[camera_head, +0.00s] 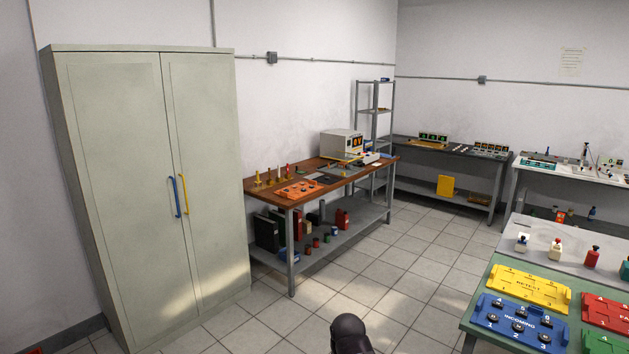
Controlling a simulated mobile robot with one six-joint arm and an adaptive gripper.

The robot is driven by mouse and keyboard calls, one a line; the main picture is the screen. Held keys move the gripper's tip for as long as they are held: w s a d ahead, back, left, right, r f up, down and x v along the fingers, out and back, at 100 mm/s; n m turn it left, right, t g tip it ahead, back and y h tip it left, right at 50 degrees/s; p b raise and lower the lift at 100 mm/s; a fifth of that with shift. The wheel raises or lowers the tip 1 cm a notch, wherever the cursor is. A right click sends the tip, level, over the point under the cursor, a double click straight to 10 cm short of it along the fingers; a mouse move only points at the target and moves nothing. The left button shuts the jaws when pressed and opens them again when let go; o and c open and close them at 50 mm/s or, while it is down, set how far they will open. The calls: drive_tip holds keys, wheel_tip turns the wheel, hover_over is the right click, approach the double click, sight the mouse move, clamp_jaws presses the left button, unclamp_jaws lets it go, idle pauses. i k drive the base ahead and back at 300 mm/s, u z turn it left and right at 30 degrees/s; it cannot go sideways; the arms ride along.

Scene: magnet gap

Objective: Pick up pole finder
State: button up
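I cannot pick out the pole finder for certain at this distance. Small items stand on the brown-topped workbench (338,183) in the middle, on the white bench at the right and on the green-topped table at the lower right, and any of them is too small to identify as it. A dark rounded part of my own arm shows at the bottom edge of the picture. My gripper's fingers are not in view.
A tall closed cabinet (115,190) stands at the left. The green table (478,318) at the lower right holds a yellow tray (528,288) and a blue tray (515,322). A white bench (575,175) and a dark bench (468,153) stand behind. The tiled floor between is clear.

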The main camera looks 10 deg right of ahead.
sight(257, 182)
drive_tip(key=z, duration=0.2)
drive_tip(key=i, duration=0.85)
drive_tip(key=z, duration=0.25)
drive_tip(key=i, duration=3.05)
drive_tip(key=u, duration=0.3)
